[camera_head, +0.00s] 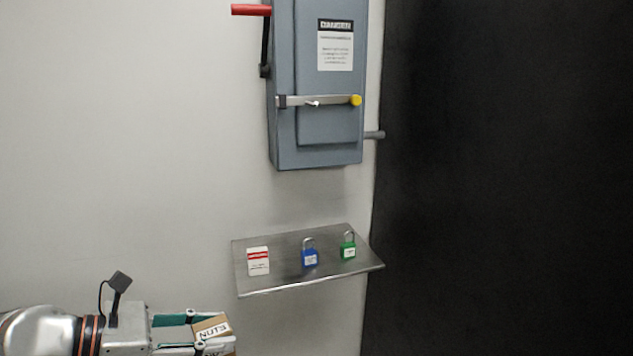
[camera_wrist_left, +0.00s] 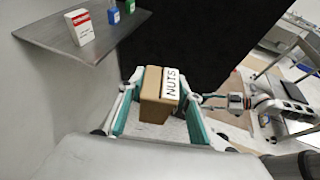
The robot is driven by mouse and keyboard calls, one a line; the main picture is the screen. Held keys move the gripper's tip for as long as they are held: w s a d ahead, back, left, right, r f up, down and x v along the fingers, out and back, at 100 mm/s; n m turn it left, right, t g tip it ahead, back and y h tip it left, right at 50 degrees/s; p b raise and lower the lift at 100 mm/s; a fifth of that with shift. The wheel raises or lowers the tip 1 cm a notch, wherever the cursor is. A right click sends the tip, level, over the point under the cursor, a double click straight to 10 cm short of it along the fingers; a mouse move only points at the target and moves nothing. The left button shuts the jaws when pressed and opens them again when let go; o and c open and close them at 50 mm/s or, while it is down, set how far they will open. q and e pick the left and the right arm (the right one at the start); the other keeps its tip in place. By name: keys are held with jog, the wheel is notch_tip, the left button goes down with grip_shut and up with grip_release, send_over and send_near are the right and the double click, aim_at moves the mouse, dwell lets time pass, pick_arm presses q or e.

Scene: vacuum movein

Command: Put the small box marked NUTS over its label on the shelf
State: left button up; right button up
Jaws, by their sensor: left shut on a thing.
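The small brown box marked NUTS (camera_head: 211,328) is held between the fingers of my left gripper (camera_head: 214,333), low at the left in the head view. The box also shows in the left wrist view (camera_wrist_left: 153,105), with its white NUTS label on one face. My left gripper is shut on it, a finger at each side. The metal shelf (camera_head: 285,281) is on the wall, above and to the right of the box in the head view. The box is apart from the shelf. I cannot make out a NUTS label on the shelf.
On the shelf stand a white and red box (camera_head: 258,261), a blue padlock (camera_head: 310,257) and a green padlock (camera_head: 348,249). A grey electrical cabinet (camera_head: 317,125) hangs above. An arm, apparently my right, with its gripper (camera_wrist_left: 212,101) shows in the left wrist view.

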pick_arm(q)
jog(key=s+a+f+n+t, duration=0.1)
jog(key=s+a+f, duration=0.1)
jog(key=a, duration=0.4)
jog(key=shift+s+a+f, duration=0.4)
jog(key=shift+f, duration=0.5)
jog(key=shift+f+y, duration=0.1)
jog(key=shift+y, duration=0.2)
jog(key=shift+w+d+r, duration=0.1)
jog(key=shift+w+r, duration=0.05)
jog(key=shift+r, duration=0.1)
dwell(0.5)
jog(key=shift+f, duration=0.25)
dwell(0.4)
jog(key=shift+s, duration=0.2)
